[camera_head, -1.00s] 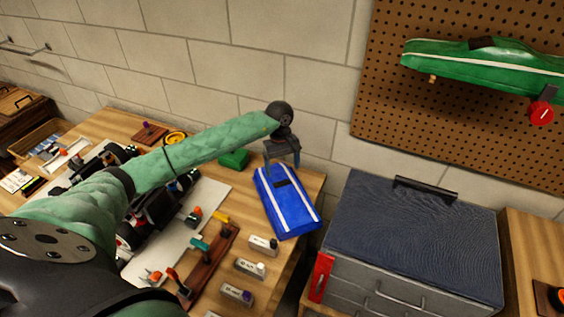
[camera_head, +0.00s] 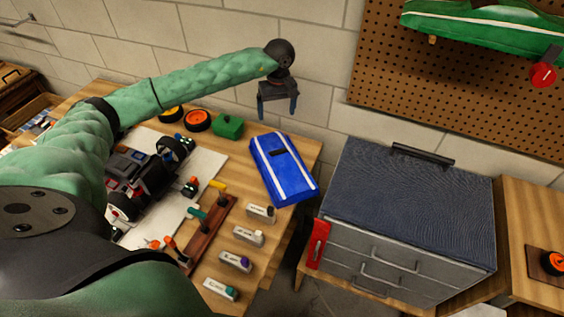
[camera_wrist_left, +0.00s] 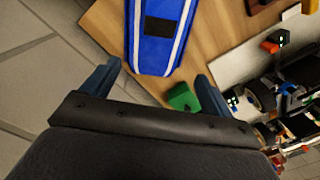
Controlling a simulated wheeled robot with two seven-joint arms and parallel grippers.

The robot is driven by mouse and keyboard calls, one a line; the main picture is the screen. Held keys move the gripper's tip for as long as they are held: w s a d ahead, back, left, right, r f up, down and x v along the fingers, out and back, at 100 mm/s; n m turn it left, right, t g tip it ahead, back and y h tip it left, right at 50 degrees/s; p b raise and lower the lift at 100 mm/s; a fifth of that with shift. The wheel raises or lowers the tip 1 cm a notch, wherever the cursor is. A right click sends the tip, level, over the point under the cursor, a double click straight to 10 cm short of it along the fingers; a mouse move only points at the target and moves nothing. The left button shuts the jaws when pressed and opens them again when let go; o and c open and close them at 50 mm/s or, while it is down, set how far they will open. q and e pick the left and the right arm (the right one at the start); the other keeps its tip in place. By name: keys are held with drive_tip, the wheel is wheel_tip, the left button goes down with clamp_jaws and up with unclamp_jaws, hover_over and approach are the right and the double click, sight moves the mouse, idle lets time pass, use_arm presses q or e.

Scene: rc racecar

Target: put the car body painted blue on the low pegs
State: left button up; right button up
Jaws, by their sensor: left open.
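The blue car body (camera_head: 277,185) with white stripes and a dark window lies on the wooden table near its right end. It also shows in the left wrist view (camera_wrist_left: 158,52), ahead of the fingers. My left gripper (camera_head: 278,106) is open and empty, raised above and behind the car body, apart from it. Its two blue fingers show in the left wrist view (camera_wrist_left: 152,85). A green car body (camera_head: 474,17) hangs on the pegboard at the upper right. No low pegs can be made out for certain. My right gripper is not in view.
A green block (camera_head: 228,126) and orange-rimmed wheels (camera_head: 197,120) lie left of the car body. A car chassis (camera_head: 150,180), a tool rack (camera_head: 207,230) and several small labelled bottles (camera_head: 248,236) crowd the table. A grey drawer cabinet (camera_head: 408,215) stands to the right.

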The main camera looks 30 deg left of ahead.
use_arm(q)
hover_over(280, 155)
drive_tip(key=a, duration=0.3)
wheel_tip(280, 155, down, 7)
drive_tip(key=shift+d+f, duration=0.75)
drive_tip(key=shift+f, duration=0.25)
drive_tip(key=shift+w+d, duration=0.3)
drive_tip(key=shift+d, duration=0.1)
drive_tip(key=shift+w+d+f+n+t, duration=0.1)
drive_tip(key=shift+n+t, duration=0.2)
drive_tip(key=shift+f+p, duration=0.25)
drive_tip(key=shift+p, duration=0.05)
drive_tip(key=shift+f, duration=0.35)
drive_tip(key=shift+f+p, duration=0.35)
drive_tip(key=shift+f, duration=0.2)
drive_tip(key=shift+f+p, duration=0.2)
drive_tip(key=shift+p, duration=0.1)
drive_tip(key=f+p, duration=0.2)
drive_tip(key=f, duration=0.1)
drive_tip(key=shift+s+d+f+p, duration=0.25)
drive_tip(key=shift+s+f+p, duration=0.1)
drive_tip(key=shift+f+p, duration=0.05)
drive_tip(key=shift+f, duration=0.55)
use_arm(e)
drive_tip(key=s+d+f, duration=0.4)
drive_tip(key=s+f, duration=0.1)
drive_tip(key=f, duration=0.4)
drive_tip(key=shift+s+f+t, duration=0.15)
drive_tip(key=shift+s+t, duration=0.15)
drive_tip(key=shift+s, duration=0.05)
